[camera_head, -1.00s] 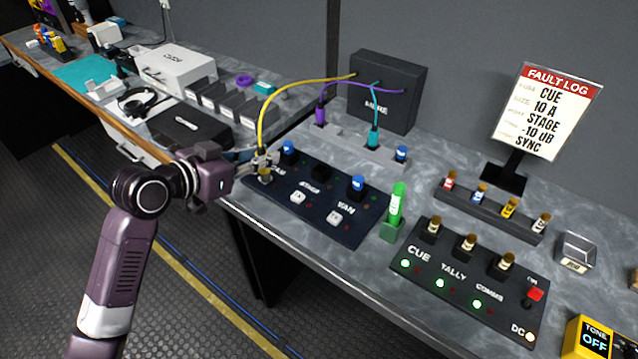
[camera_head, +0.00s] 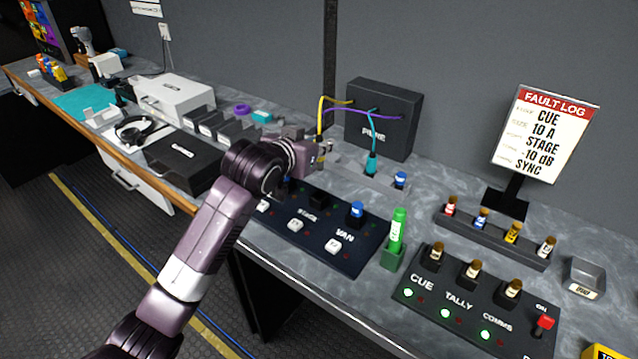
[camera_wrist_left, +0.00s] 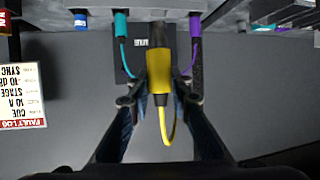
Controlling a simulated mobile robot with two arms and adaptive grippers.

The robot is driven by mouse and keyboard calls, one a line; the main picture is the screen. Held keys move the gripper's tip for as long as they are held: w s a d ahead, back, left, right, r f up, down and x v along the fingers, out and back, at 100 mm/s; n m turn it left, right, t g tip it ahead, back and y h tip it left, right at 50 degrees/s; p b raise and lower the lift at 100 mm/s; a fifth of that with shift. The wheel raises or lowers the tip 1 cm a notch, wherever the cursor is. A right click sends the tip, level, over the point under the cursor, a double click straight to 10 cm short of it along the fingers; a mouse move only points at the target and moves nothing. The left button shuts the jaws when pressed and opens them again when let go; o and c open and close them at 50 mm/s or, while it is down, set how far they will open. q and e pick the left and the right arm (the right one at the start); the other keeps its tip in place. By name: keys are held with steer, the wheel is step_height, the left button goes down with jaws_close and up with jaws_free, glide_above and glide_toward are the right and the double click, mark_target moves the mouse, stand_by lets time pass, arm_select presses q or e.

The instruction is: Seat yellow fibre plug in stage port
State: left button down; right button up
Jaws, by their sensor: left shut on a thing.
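My left gripper (camera_head: 322,155) is shut on the yellow fibre plug (camera_wrist_left: 159,72), which hangs between the fingers in the left wrist view. In the head view the plug itself is mostly hidden by the gripper, in front of the dark fibre box (camera_head: 384,115). Its yellow cable (camera_head: 320,115) runs up to that box. The stage port, a black socket (camera_head: 318,197) above the STAGE label on the dark panel (camera_head: 340,262), is below the gripper and apart from it. My right gripper is not in view.
A teal plug (camera_head: 371,166) stands in the grey rack right of my gripper, with a blue cap (camera_head: 401,180) beyond it. A purple plug (camera_wrist_left: 195,62) is close by the yellow one in the wrist view. A green tube (camera_head: 397,232) stands right of the panel.

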mark_target(319, 169)
arm_select(q)
step_height(319, 169, down, 6)
steer(key=shift+f, duration=2.65)
steer(key=c, duration=1.8)
jaws_free()
steer(key=shift+o, duration=0.2)
steer(key=shift+s+a+r, duration=0.2)
steer(key=shift+s+a, duration=0.05)
steer(key=shift+s, duration=0.25)
steer(key=v, duration=1.1)
